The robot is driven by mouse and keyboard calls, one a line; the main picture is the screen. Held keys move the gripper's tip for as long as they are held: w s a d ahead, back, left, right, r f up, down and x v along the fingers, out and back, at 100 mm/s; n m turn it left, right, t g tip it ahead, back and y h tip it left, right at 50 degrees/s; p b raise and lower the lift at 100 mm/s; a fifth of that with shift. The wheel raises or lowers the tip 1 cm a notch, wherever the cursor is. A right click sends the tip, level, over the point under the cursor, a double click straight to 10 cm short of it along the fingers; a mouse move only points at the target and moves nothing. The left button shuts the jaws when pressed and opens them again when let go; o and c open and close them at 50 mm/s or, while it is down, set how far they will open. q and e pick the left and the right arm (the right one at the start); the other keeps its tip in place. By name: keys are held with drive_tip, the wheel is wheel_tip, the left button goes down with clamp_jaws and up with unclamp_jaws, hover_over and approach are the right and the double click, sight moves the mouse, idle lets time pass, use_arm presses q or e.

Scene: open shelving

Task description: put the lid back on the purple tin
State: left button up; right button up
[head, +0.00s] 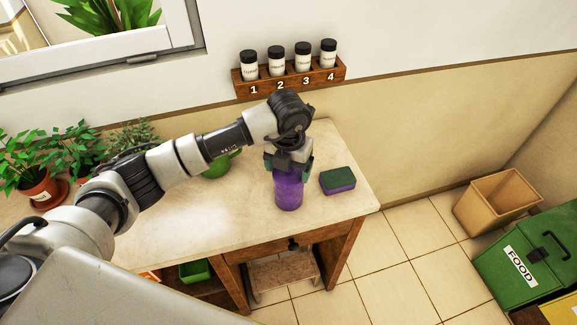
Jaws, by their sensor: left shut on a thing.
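The purple tin (288,196) stands upright near the front right of the counter. My left gripper (289,166) points down over the tin's top, with its dark fingers on either side. It is shut on a purple piece at the top, which looks like the lid. The fingers hide most of it, and I cannot tell whether the lid is seated or where its edge meets the tin. My right gripper is not in view.
A green and purple sponge (338,181) lies right of the tin. A green mug (217,165) stands behind my left arm. Potted plants (42,190) stand at the left. A spice rack (291,78) hangs on the wall. The counter (240,212) is clear in front.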

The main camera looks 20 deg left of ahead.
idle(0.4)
use_arm(q)
drive_tip(key=o, duration=0.8)
drive_tip(key=shift+r, duration=0.1)
drive_tip(key=shift+r+p, duration=2.05)
drive_tip(key=shift+r, duration=1.35)
clamp_jaws()
